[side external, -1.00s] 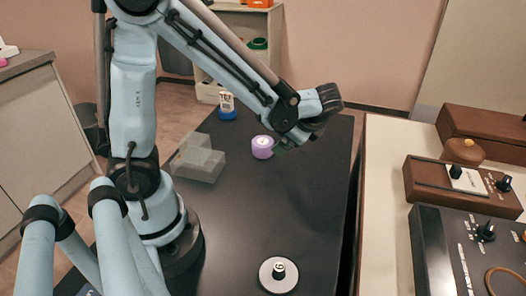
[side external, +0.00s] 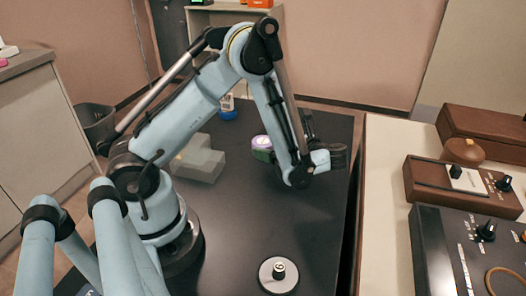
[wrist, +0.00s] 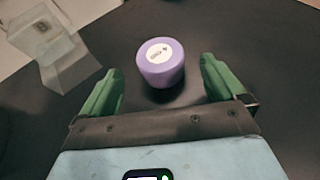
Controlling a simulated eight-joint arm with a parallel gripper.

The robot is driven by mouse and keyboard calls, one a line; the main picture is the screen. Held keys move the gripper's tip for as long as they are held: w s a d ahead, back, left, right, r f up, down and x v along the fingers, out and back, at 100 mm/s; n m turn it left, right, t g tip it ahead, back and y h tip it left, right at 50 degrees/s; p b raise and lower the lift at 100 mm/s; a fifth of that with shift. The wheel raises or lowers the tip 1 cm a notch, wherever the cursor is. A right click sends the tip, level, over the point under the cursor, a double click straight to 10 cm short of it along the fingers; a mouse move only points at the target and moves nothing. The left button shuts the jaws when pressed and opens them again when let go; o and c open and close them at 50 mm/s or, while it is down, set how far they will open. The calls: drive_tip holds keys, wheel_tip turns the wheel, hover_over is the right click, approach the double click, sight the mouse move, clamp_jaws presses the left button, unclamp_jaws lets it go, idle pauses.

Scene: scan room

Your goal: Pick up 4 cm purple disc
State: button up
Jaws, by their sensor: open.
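The purple disc (wrist: 160,76) is a short, thick cylinder with a white label on top. It stands on the dark table, ahead of my gripper (wrist: 160,88) in the wrist view. My gripper is open, with one green finger on each side of the disc's near part and a gap on both sides. In the side external view the disc (side external: 262,145) is partly covered by a green finger and my gripper's body is largely hidden behind my arm.
A translucent stepped block (side external: 198,160) stands left of the disc. A blue-based item (side external: 228,114) stands farther back. A white round piece with a black knob (side external: 278,275) lies near the front. A cream surface with brown and black devices (side external: 465,190) is at right.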

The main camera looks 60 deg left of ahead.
sight(266, 143)
drive_tip(key=x, duration=0.4)
drive_tip(key=shift+a, duration=0.15)
drive_tip(key=shift+c, duration=0.3)
drive_tip(key=c, duration=1.1)
drive_tip(key=shift+c, duration=0.3)
drive_tip(key=shift+r, duration=0.1)
